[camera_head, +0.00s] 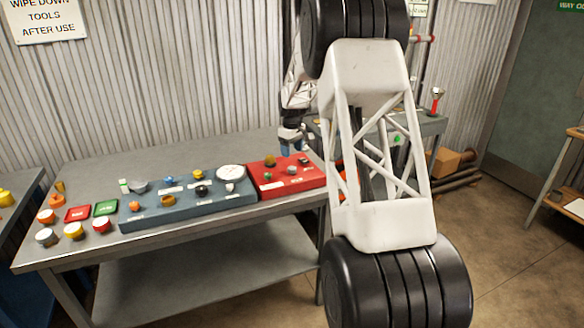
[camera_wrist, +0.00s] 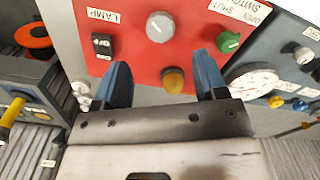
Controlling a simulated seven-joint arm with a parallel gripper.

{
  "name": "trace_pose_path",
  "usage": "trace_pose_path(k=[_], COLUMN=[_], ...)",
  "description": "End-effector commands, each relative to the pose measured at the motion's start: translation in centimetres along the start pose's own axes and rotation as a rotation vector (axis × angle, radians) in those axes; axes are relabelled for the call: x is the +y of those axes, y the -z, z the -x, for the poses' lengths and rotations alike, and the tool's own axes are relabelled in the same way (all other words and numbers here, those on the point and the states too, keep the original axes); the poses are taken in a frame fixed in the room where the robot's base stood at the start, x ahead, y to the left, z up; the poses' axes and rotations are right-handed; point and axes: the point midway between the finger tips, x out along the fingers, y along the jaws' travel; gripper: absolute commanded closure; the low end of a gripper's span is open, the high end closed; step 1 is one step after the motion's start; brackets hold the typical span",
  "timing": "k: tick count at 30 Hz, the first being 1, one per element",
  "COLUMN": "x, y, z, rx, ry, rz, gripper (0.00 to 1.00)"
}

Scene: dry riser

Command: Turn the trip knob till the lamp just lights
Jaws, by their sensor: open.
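The red panel (camera_head: 285,182) stands at the right end of the bench and fills much of the wrist view (camera_wrist: 130,50). It carries a round grey knob (camera_wrist: 160,27) with a pale pointer mark, a green knob (camera_wrist: 228,42), a black switch (camera_wrist: 102,46) and an amber dome (camera_wrist: 173,80). The dome looks dull and unlit. No label reading "trip" is legible, so I cannot tell which knob that is. My gripper (camera_wrist: 160,66) is open, its blue fingers apart and empty, with the dome showing between them. In the head view my gripper (camera_head: 290,143) is just behind the panel.
A blue-grey panel (camera_head: 190,205) with several knobs and a white dial (camera_head: 231,172) adjoins the red one. Loose coloured buttons and knobs lie at the bench's left end. My arm hides the area right of the red panel. The bench (camera_head: 105,164) is clear behind the panels.

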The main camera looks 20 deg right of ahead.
Motion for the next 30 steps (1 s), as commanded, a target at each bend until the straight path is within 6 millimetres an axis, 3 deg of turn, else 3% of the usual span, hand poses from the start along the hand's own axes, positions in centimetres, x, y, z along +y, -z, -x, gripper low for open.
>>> trace_pose_path(k=[8, 21, 30], x=[0.0, 0.0, 0.0], y=[0.0, 0.0, 0.0], z=[-1.1, -6.1, -7.7], rx=[-0.001, -0.001, 0.0], ry=[0.001, 0.001, 0.0], rz=[0.0, 0.0, 0.0], gripper=[0.34, 0.34, 0.34])
